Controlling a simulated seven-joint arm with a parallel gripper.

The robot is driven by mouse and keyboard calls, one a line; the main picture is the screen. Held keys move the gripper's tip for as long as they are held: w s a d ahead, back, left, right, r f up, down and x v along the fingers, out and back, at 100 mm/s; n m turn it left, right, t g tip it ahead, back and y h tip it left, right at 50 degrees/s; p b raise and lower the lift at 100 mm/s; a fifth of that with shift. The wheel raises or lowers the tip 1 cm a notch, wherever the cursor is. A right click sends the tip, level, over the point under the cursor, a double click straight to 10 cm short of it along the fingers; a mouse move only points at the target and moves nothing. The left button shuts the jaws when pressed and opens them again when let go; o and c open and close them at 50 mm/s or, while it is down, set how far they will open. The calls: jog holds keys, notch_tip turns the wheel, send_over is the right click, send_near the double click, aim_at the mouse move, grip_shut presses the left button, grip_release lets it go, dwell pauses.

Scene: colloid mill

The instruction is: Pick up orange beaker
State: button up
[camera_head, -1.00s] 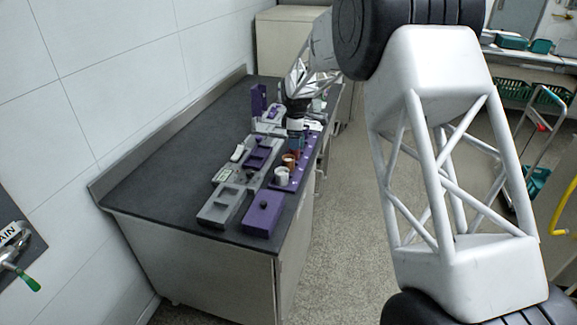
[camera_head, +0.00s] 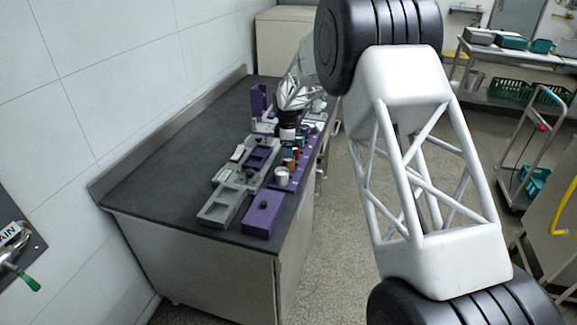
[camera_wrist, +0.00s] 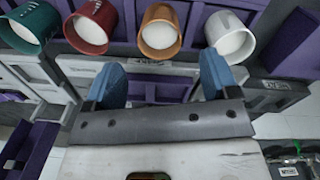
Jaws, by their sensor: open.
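The orange beaker (camera_wrist: 160,32) holds something pale and stands in a row of beakers in the wrist view. It also shows, small, in the head view (camera_head: 289,163). The red beaker (camera_wrist: 91,27) and a teal beaker (camera_wrist: 29,27) are to its left, and the white beaker (camera_wrist: 230,35) is to its right. My gripper (camera_wrist: 162,77) is open and empty. Its two blue fingers are apart, just below the orange beaker in the wrist picture, with the beaker's column lying between them. The fingers do not touch any beaker.
The beakers stand along a purple rack near the right edge of the dark bench (camera_head: 165,150). Grey trays (camera_head: 222,207) and a purple box (camera_head: 263,212) are close by. The left part of the bench is clear, up to the wall.

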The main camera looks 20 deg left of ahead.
jog(key=shift+f, duration=0.25)
jog(key=shift+w+d+f, duration=0.1)
jog(key=shift+d+f, duration=0.05)
jog(key=shift+f, duration=2.45)
jog(key=c, duration=1)
jog(key=shift+r, duration=0.1)
jog(key=shift+r, duration=4.95)
